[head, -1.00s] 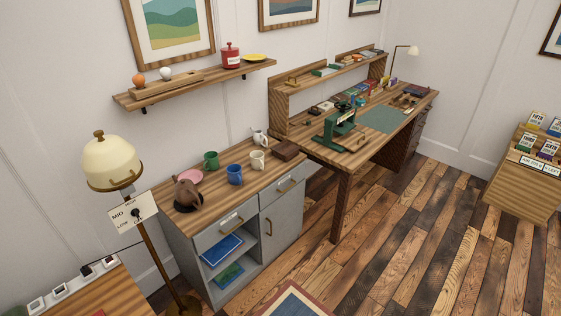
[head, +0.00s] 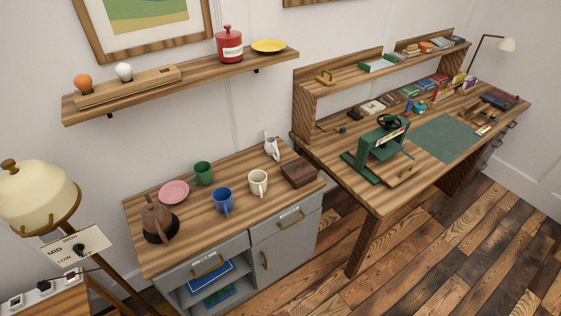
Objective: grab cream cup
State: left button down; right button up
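Neither of my grippers shows in the head view.
A green cup (head: 203,173), a pink plate (head: 174,192) and a brown teapot (head: 157,220) share the cabinet top. A lamp (head: 36,195) stands at the left. A workbench with a green press (head: 380,148) adjoins at the right. Floor (head: 450,240) in front is clear.

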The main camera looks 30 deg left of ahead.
aim_at(258, 178)
jog(key=i, duration=1.05)
jog(key=u, duration=2.1)
